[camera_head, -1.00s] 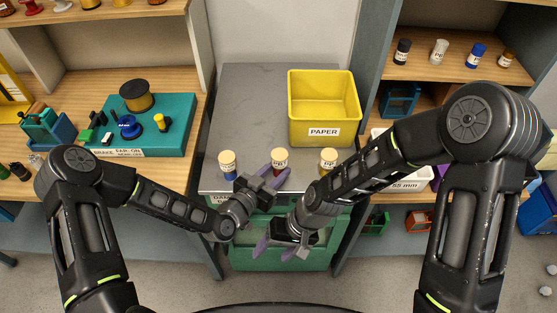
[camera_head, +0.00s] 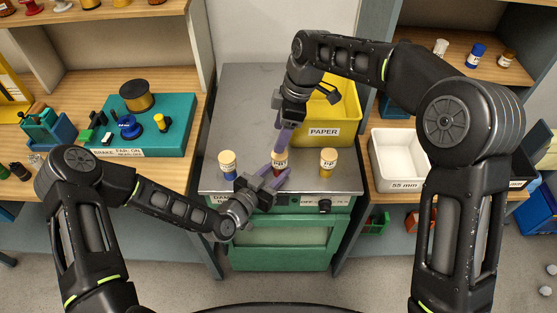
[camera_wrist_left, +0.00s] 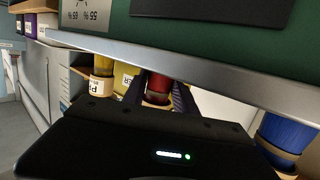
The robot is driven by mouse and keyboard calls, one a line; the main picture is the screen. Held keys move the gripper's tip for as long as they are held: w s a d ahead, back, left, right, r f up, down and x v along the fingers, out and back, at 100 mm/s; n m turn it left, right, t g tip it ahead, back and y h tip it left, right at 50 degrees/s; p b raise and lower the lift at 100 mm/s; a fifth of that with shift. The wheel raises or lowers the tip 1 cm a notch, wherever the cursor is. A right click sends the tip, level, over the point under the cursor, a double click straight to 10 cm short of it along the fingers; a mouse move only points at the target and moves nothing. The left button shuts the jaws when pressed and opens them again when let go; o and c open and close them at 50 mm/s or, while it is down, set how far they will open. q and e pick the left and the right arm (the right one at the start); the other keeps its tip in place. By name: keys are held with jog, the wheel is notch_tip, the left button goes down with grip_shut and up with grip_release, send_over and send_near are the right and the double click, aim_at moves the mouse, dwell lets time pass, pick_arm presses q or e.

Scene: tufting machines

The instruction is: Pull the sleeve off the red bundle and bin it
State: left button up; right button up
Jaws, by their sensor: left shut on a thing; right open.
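The red bundle (camera_head: 278,171) stands upright on the grey top of the green cabinet, between a blue bundle (camera_head: 229,174) and a yellow bundle (camera_head: 327,170). It wears a pale printed sleeve (camera_head: 280,156) around its upper part. My left gripper (camera_head: 277,174) is shut on the red bundle low down, below the sleeve. In the left wrist view the red bundle (camera_wrist_left: 157,88) shows beyond the gripper body. My right gripper (camera_head: 281,143) is open and points down just above the sleeve; whether it touches cannot be told. The yellow bin (camera_head: 323,133), labelled PAPER, stands behind to the right.
My right arm passes over the bin. A white box (camera_head: 397,182) labelled 55 mm sits on the right shelf. The cabinet's grey top (camera_head: 240,100) is clear at the back left.

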jog(key=shift+f, duration=0.15)
jog(key=shift+d+f+x, duration=0.1)
jog(key=shift+d+x, duration=0.25)
jog(key=shift+x, duration=1.05)
jog(key=shift+d+f+x, duration=0.1)
jog(key=shift+d+x, duration=0.25)
jog(key=shift+x, duration=1.05)
jog(key=shift+d+f+x, duration=0.1)
jog(key=shift+d+x, duration=0.2)
jog(key=shift+x, duration=1.1)
jog(key=c, duration=1.1)
jog(key=shift+o, duration=0.2)
